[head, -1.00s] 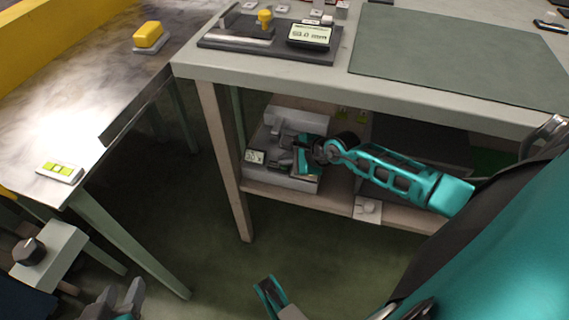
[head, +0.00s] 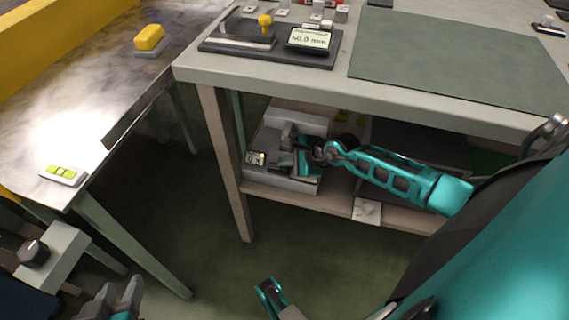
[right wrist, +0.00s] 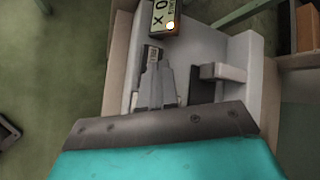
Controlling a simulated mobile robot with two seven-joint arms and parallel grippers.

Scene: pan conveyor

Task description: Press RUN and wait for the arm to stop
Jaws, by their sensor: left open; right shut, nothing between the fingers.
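A light grey machine (head: 308,122) stands on the shelf under the bench. Its small display (head: 257,158) also shows in the right wrist view (right wrist: 163,17), with an orange light lit at its corner. A grey arm (head: 288,135) on the machine shows beside my gripper in the right wrist view (right wrist: 222,72). My right gripper (right wrist: 154,72) is shut and empty, its tips at a small dark plate with a label (right wrist: 152,54). I cannot read RUN there, nor tell whether the tips touch. My left gripper (head: 118,298) is open and empty at the bottom left.
The bench (head: 400,93) above the shelf carries a gauge (head: 308,40) reading about 60.0 mm. A steel table (head: 70,130) at left holds a yellow block (head: 149,38) and a yellow-green device (head: 63,175). A bench leg (head: 222,160) stands left of the machine.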

